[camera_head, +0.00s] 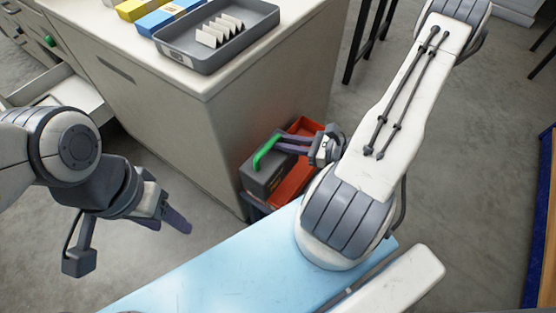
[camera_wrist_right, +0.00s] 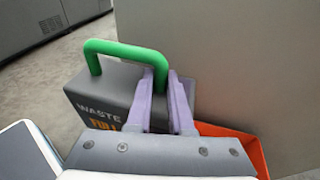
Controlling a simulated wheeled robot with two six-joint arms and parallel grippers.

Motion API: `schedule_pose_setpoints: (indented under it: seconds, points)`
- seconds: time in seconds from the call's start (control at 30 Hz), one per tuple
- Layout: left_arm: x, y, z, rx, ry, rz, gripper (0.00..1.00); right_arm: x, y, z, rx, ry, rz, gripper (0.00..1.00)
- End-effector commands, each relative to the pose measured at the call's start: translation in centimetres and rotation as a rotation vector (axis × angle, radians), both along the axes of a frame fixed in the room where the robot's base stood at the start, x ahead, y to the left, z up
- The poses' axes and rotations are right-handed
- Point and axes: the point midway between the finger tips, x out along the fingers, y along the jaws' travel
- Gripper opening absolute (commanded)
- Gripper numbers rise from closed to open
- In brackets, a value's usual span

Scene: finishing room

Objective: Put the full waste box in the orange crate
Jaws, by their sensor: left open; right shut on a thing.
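The full waste box (camera_head: 265,182) is dark grey with a green handle; its front reads "WASTE FULL" in the right wrist view (camera_wrist_right: 98,108). My right gripper (camera_head: 284,143) is shut on the handle, its purple fingers on either side of it in the right wrist view (camera_wrist_right: 161,92). My left gripper (camera_head: 172,216) is open and empty, away to the left.
The white cabinet (camera_head: 150,105) stands close behind the crate. On its top are a grey tray (camera_head: 225,45) with white cards and yellow and blue boxes (camera_head: 160,18). An open drawer (camera_head: 62,95) sticks out at the left.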

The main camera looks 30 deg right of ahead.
Motion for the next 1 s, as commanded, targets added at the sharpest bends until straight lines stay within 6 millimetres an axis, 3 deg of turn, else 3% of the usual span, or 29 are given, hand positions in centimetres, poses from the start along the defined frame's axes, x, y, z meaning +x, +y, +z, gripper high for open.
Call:
schedule_pose_setpoints:
  seconds: [0.7, 1.0]
  points:
    - [0.0, 0.0, -12.0, 0.000, 0.000, 0.000, 0.55, 1.8, -4.4, -3.6, -0.003, -0.006, 0.000, 0.00]
    - [0.0, 0.0, -13.5, 0.000, 0.000, 0.000, 0.55, 3.9, -9.5, -6.4, 0.000, -0.005, 0.002, 0.00]
